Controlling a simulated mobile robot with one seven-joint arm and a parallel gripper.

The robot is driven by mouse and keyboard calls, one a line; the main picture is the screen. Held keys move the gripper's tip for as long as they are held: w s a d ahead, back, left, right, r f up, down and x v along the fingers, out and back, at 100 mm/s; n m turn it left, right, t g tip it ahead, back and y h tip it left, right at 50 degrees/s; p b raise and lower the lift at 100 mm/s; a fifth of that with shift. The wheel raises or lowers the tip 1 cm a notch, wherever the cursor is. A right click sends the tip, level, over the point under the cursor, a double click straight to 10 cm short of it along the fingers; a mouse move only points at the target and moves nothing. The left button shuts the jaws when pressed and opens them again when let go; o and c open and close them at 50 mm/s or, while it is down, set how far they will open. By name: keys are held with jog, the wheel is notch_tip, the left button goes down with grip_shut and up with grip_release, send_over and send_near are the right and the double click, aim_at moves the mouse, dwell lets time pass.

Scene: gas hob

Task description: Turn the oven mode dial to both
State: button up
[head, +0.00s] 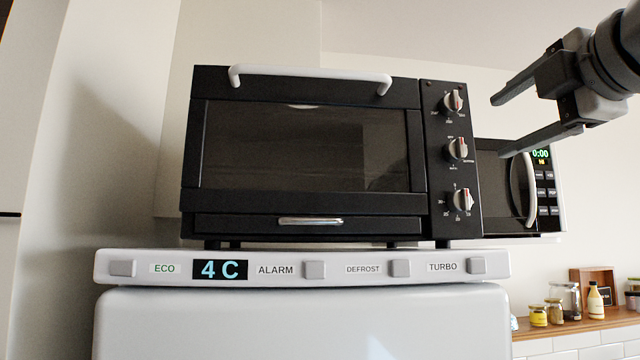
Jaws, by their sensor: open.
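A black toaster oven (308,150) stands on top of a white fridge.
The fridge's top panel (340,270) has several grey buttons and a display reading 4 C. A microwave (545,190) with a white handle stands behind and right of the oven. A wooden shelf (580,328) with jars and a bottle is at lower right. Wall space left of the oven is clear.

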aim_at(462, 147)
jog(key=w+p, duration=0.2)
jog(key=w, duration=0.8)
jog(key=shift+w+a, duration=0.15)
jog(key=shift+w, duration=0.25)
grip_shut()
